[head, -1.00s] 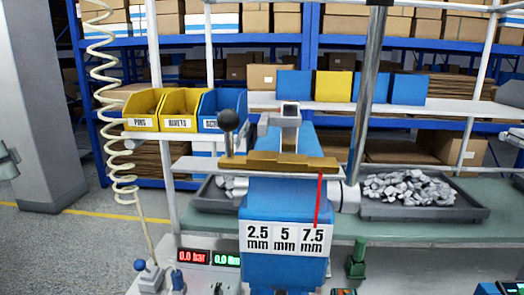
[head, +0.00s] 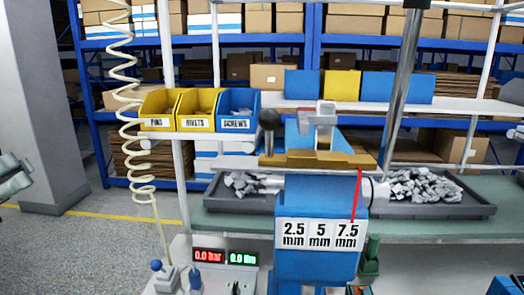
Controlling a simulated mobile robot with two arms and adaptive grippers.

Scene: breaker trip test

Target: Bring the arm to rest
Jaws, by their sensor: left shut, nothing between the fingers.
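My left gripper (head: 14,176) is at the left edge, only partly in view. It is shut and empty, over open floor and well apart from the bench. My right gripper is not clearly seen. The blue bench machine (head: 318,262) stands at centre right, with a white label plate (head: 320,234) reading 2.5, 5 and 7.5 mm. A thin red pointer (head: 357,192) hangs by the 7.5 mark. A brass-coloured stepped bar (head: 318,159) lies across its top. A dark ball knob (head: 269,119) stands at the bar's left end. No gripper touches the machine.
Yellow and blue bins (head: 198,108) labelled pins, rivets and screws sit on a rail. Displays (head: 226,257) read 0.0. A coiled hose (head: 127,105) hangs on the left. A grey tray (head: 468,207) holds metal pieces. The floor (head: 110,255) at left is clear.

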